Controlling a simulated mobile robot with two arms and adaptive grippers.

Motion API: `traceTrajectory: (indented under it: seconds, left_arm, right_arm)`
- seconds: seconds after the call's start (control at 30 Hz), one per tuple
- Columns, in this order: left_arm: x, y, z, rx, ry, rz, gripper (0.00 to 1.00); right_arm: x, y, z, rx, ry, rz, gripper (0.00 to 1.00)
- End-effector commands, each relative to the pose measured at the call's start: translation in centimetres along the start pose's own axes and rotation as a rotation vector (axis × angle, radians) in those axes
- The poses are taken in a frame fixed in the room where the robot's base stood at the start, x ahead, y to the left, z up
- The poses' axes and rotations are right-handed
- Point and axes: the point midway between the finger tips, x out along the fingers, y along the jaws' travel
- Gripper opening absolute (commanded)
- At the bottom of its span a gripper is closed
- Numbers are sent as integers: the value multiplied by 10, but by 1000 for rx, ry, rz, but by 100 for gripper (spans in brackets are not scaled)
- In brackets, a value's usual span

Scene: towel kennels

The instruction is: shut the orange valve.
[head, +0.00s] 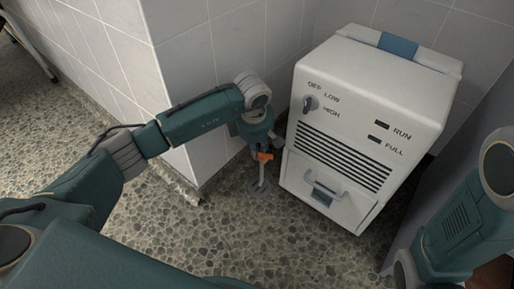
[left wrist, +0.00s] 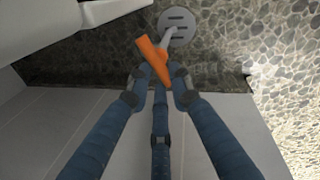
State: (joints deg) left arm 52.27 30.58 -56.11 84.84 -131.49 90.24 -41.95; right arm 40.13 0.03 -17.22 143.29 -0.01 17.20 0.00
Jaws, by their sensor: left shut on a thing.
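The orange valve (head: 264,156) is a small bright lever on a thin pale pipe (head: 263,175) that rises from a round grey drain plate (left wrist: 177,22) in the floor. My left gripper (head: 261,151) reaches down to it beside the white machine. In the left wrist view the orange valve (left wrist: 152,58) lies slanted between the fingertips of my left gripper (left wrist: 163,84), which is shut on it. The fingers partly hide the valve's lower end. My right gripper is out of view; only part of my right arm shows at the right edge of the head view.
A white machine (head: 365,105) with a knob (head: 310,103), vents and a front drawer handle (head: 322,194) stands just right of the valve. A tiled wall corner (head: 185,100) stands left and behind my left forearm. The pebbled floor (head: 290,245) in front is clear.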

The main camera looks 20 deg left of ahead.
Motion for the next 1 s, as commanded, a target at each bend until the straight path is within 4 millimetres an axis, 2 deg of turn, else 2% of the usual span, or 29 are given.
traceTrajectory:
  seconds: [0.07, 0.1, 0.2, 0.47, 0.57, 0.67, 1.0]
  left_arm:
    - [0, 0, 0, -1, 1, 0, 0]
    - [0, 0, 0, -1, 1, 0, 24]
    - [0, 0, 0, -1, 1, 0, 39]
    - [-1, 0, 0, -2, 1, 0, 39]
    - [-6, 1, 0, -2, 1, 2, 39]
    - [-20, 1, 0, -2, -1, 4, 39]
    - [-91, 1, 0, -1, 1, 4, 39]
  right_arm:
    - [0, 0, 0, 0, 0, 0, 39]
    - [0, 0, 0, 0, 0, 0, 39]
    - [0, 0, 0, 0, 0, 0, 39]
    - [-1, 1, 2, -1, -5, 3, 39]
    - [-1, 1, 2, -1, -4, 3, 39]
    - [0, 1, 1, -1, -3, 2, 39]
    - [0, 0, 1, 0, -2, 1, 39]
